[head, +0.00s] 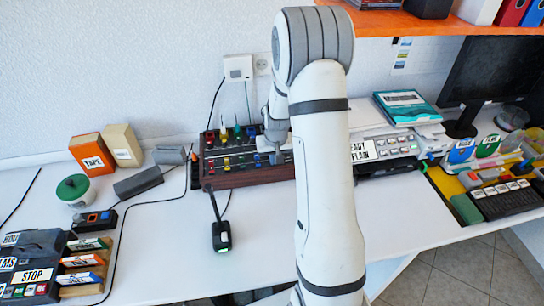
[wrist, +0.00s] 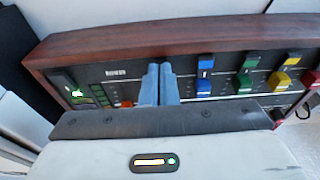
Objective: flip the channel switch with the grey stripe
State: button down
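The channel switches sit on a dark mixer panel with a wooden frame (head: 250,177), which also fills the wrist view (wrist: 130,42). My gripper (wrist: 160,84) is over the panel, its two blue-grey fingers together with no object visible between them. Right of the fingers are a blue switch (wrist: 205,62), a green switch (wrist: 249,62) and a yellow switch (wrist: 292,58). A red-orange piece (wrist: 126,104) shows just left of them. I cannot make out a grey stripe on any switch; part of the panel is hidden behind my gripper.
A dark handheld device (head: 221,236) lies in front of the mixer, with its cable. An orange box (head: 92,154) stands to the left.

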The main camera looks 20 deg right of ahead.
jog(key=shift+s+a+f, duration=0.1)
jog(key=shift+s+f, duration=0.1)
jog(key=shift+r+p, duration=0.35)
jog(key=shift+r, duration=0.15)
jog(key=v, duration=1.3)
jog(key=shift+s, duration=0.45)
